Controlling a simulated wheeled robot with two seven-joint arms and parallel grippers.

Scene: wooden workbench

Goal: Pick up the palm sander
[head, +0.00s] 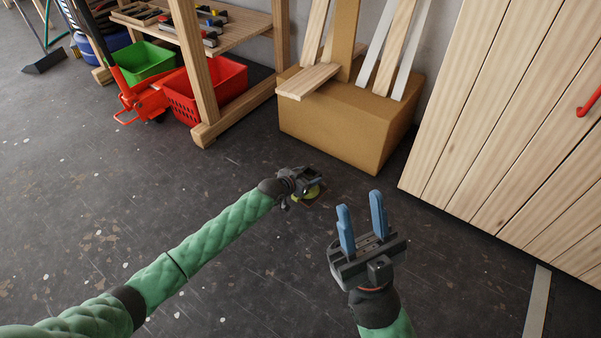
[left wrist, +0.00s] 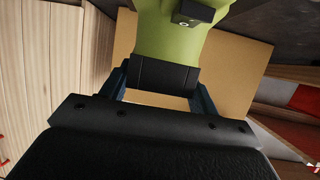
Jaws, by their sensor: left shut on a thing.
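The palm sander (left wrist: 178,35) is yellow-green with a black band, and fills the upper middle of the left wrist view between my two blue fingers. In the head view only a small part of the sander (head: 312,192) shows beyond my left wrist. My left gripper (head: 306,187) is shut on it and holds it out over the floor, in front of the cardboard box. My right gripper (head: 361,212) is open and empty, with its two blue fingers apart and pointing up the picture.
A cardboard box (head: 330,125) with wooden boards on it stands behind my left gripper. A wooden workbench (head: 200,70) with tools is at the upper left, with a red crate (head: 228,85) and a green crate (head: 140,62) below. A wooden plank front (head: 490,120) is at the right. The floor between is clear.

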